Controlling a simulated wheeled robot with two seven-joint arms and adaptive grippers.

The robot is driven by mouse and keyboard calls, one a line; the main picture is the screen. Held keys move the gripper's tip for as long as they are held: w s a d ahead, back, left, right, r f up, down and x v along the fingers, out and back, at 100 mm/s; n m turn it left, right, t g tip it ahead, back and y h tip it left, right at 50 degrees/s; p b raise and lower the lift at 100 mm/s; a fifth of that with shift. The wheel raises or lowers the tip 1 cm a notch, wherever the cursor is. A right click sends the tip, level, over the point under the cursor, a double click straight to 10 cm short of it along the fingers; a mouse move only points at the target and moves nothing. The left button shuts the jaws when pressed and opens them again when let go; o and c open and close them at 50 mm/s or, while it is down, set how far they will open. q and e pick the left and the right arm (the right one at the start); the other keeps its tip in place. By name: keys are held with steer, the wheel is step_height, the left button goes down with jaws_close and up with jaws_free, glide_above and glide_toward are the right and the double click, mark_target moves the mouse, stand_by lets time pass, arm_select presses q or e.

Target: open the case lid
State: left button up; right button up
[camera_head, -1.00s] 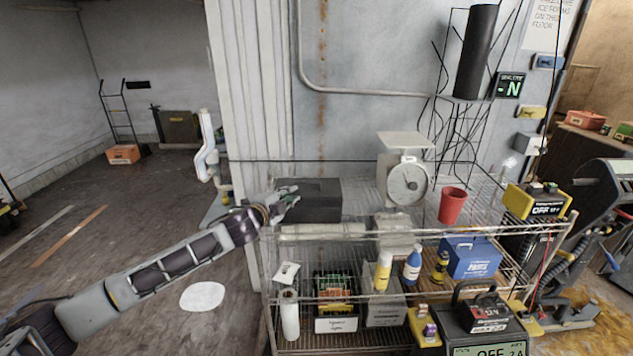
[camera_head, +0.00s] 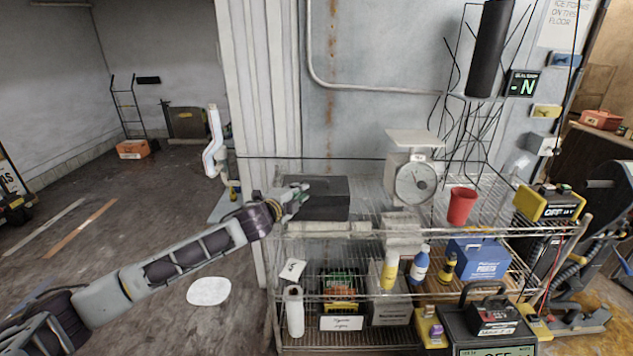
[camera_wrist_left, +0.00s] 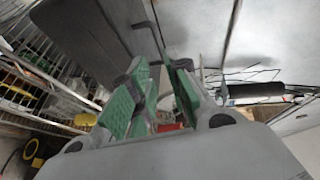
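The case (camera_head: 325,200) is a dark grey box on the top wire shelf at its left end. Its lid looks shut in the head view. My left gripper (camera_head: 296,194) is at the left end of the case, with its fingers over the near left part. In the left wrist view the green-padded fingers (camera_wrist_left: 158,95) stand apart with a gap between them. A dark panel, likely the case (camera_wrist_left: 88,38), lies beyond them at upper left, with a thin dark bar by the fingertips. Whether a finger touches the lid is unclear. My right gripper is not in view.
A white scale (camera_head: 411,178) stands right of the case, and a red cup (camera_head: 461,206) beyond it. Lower shelves hold bottles, a blue box (camera_head: 478,258) and a paper roll (camera_head: 294,311). A ribbed wall panel (camera_head: 256,120) rises behind. Open floor lies left.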

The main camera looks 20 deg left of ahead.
arm_select(q)
steer(key=shift+w, duration=0.15)
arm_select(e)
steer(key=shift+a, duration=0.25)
arm_select(q)
glide_toward(316, 180)
steer(key=shift+a+r+x, duration=0.25)
steer(key=shift+x, duration=1.3)
steer(key=shift+w+d+f+p, duration=0.35)
steer(key=shift+w+f+p, duration=0.1)
steer(key=shift+w, duration=0.25)
steer(key=shift+x, duration=3)
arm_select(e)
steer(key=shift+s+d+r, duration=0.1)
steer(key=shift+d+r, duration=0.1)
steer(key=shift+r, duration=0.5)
arm_select(q)
steer(key=shift+f, duration=0.1)
jaws_close()
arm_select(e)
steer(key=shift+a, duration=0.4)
